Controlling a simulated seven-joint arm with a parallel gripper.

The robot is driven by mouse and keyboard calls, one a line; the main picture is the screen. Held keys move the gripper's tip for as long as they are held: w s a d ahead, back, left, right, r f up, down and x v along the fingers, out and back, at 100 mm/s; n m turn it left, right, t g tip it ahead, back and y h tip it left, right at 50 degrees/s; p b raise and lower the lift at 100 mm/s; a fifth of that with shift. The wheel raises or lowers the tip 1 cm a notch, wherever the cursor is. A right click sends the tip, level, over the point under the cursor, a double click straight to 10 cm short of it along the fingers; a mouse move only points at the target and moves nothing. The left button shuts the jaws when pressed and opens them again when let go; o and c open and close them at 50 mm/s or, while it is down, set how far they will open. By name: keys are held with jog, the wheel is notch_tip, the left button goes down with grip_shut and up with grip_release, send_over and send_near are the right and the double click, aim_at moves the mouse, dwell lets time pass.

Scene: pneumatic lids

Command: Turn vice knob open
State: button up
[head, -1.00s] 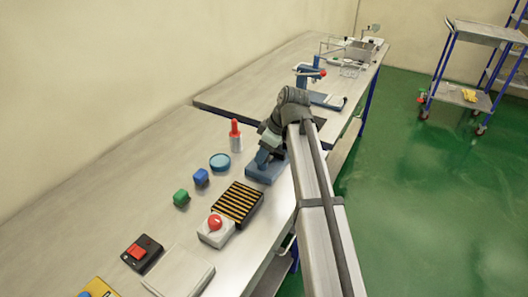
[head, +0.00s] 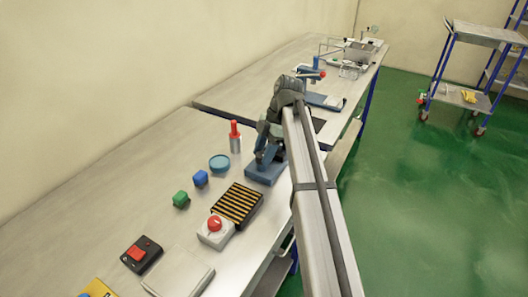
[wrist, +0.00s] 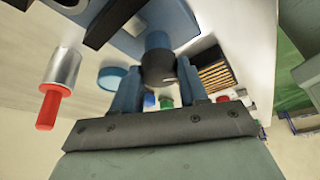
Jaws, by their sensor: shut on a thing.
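The blue vice (head: 262,176) sits near the front edge of the bench, below the end of my arm. In the wrist view its blue body (wrist: 172,20) fills the top, and its dark round knob (wrist: 158,72) sticks out toward me. My gripper (wrist: 158,68) is shut on the knob, with one blue finger on each side of it. In the head view my gripper (head: 266,154) is over the vice and the knob is hard to make out.
A red-topped metal cylinder (head: 235,138) and a blue round lid (head: 219,162) stand left of the vice.

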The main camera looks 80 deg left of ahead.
jog(key=shift+a+n+t+h, duration=0.1)
jog(key=shift+n+t+h, duration=0.25)
jog(key=shift+n, duration=0.95)
jog(key=shift+s, duration=0.1)
jog(key=o, duration=1.1)
jog(key=shift+c, duration=0.2)
